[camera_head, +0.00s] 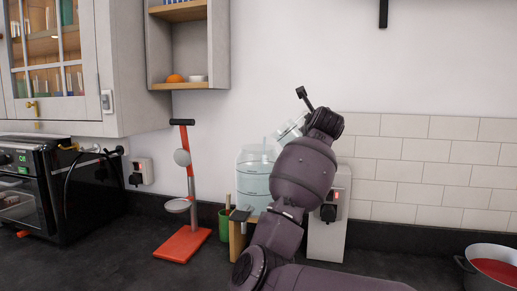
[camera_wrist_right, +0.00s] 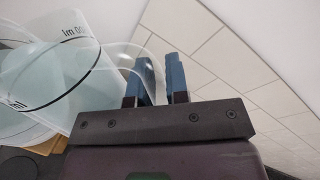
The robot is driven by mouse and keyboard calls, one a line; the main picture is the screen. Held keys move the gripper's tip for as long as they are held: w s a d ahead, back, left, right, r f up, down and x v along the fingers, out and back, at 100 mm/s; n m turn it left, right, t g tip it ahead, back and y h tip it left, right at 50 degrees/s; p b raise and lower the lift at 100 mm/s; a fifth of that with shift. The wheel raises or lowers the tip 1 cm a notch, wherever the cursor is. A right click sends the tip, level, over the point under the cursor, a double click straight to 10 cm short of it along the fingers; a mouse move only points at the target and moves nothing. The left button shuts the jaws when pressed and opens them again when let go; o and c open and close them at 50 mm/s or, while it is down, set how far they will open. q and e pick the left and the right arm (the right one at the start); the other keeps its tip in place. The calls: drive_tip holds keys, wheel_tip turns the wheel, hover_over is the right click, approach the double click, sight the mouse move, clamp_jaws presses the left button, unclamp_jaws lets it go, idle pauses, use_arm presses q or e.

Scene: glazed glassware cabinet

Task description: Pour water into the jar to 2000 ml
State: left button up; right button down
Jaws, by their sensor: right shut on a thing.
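A large clear jar (camera_head: 255,182) with pale bluish water stands at the back of the counter, its lower right hidden by my right arm. A clear measuring jug (camera_head: 291,128) is held tilted above the jar's right side, partly hidden by my wrist. In the right wrist view, the jug (camera_wrist_right: 92,75) with black printed markings fills the left, and its curved handle passes between the fingers. My right gripper (camera_wrist_right: 158,82) is shut on the handle. I cannot make out a water stream or the jar's exact level. My left gripper is not in view.
A red stand (camera_head: 182,245) and a green cup (camera_head: 224,222) stand left of the jar. A white box (camera_head: 331,235) is right of it. A black oven (camera_head: 85,190) is at left and a pot (camera_head: 468,262) of red contents at right. A glazed cabinet (camera_head: 50,60) hangs upper left.

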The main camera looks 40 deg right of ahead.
drive_tip(key=shift+s+r, duration=0.2)
drive_tip(key=shift+r, duration=0.1)
drive_tip(key=shift+w+a, duration=0.1)
drive_tip(key=shift+w, duration=0.1)
drive_tip(key=shift+r, duration=0.25)
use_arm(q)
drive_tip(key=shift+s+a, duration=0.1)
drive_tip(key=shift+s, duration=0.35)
use_arm(e)
drive_tip(key=shift+a+n, duration=0.15)
drive_tip(key=shift+n, duration=0.15)
drive_tip(key=shift+w, duration=0.15)
drive_tip(key=shift+r, duration=0.2)
use_arm(q)
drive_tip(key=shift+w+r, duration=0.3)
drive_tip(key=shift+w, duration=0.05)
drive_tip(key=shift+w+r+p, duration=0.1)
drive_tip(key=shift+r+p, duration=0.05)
drive_tip(key=shift+p, duration=0.2)
use_arm(e)
drive_tip(key=shift+r+n, duration=0.25)
drive_tip(key=shift+n, duration=0.05)
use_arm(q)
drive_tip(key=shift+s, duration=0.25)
use_arm(e)
drive_tip(key=shift+w+a+r, duration=0.1)
drive_tip(key=shift+a+r, duration=0.05)
drive_tip(key=shift+r, duration=0.1)
